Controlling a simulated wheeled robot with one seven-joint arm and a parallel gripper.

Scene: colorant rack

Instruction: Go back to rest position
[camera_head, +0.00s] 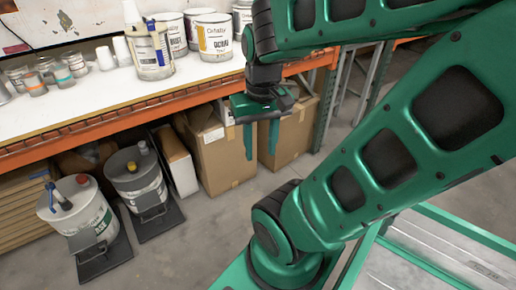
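My gripper (261,140) hangs from my green arm, right of the picture's centre. Its two green fingers point down and stand apart, with nothing between them. It is in the air in front of the cardboard boxes, beside the front edge of the white-topped rack shelf (93,101). My arm fills the upper right and hides part of the rack behind it.
Paint cans (215,38) and small jars (63,76) stand on the shelf. Below are cardboard boxes (222,160) and two large buckets, one with a red cap (95,218) and one with a yellow cap (138,182), on dark stands. The grey floor in front is clear.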

